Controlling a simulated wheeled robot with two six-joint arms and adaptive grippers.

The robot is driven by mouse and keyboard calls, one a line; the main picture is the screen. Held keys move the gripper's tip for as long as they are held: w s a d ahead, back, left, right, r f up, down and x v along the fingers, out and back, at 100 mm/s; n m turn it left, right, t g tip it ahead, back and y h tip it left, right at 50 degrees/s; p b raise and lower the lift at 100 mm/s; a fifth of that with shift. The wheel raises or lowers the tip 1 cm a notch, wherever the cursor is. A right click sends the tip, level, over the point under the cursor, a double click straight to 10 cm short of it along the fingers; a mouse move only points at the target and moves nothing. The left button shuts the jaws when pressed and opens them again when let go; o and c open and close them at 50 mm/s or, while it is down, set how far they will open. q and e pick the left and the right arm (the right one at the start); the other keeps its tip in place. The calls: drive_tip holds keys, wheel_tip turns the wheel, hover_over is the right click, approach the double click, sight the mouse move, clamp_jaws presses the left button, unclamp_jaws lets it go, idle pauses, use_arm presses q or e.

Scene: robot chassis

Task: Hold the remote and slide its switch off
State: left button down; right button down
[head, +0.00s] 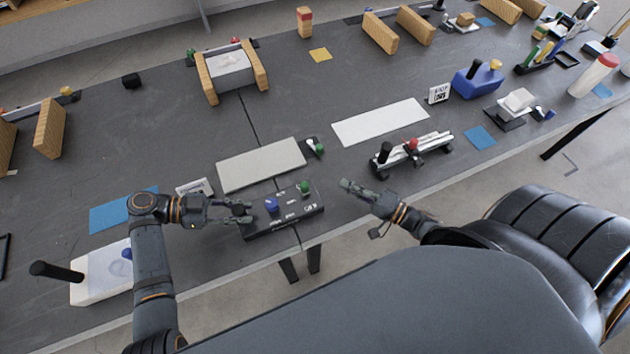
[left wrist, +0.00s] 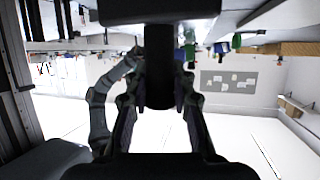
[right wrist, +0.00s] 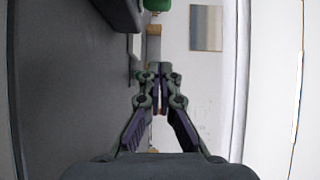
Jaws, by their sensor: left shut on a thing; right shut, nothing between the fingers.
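The remote is a dark box (head: 284,217) near the table's front edge in the head view, with a blue knob (head: 271,204) and a green knob (head: 305,187) on top and white markings. My left gripper (head: 246,211) is at its left end, shut on it. In the left wrist view the dark body (left wrist: 160,85) fills the space between the fingers. My right gripper (head: 346,186) is shut and empty, to the right of the remote and apart from it. The right wrist view shows its fingertips (right wrist: 156,72) together, with a green knob (right wrist: 157,5) beyond. I cannot tell the switch's position.
A pale grey board (head: 260,165) lies just behind the remote. A white sheet (head: 380,121) and a rail device with a black handle and red knob (head: 412,151) lie to the right. A white box with a black handle (head: 92,279) stands at the front left.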

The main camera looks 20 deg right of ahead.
sight(320, 198)
drive_tip(key=x, duration=1)
drive_tip(key=shift+r, duration=0.1)
drive_tip(key=shift+s+a, duration=0.6)
drive_tip(key=shift+s, duration=0.2)
drive_tip(key=shift+s+a, duration=0.6)
drive_tip(key=shift+s, duration=0.2)
drive_tip(key=shift+s, duration=1.85)
drive_tip(key=shift+w, duration=0.1)
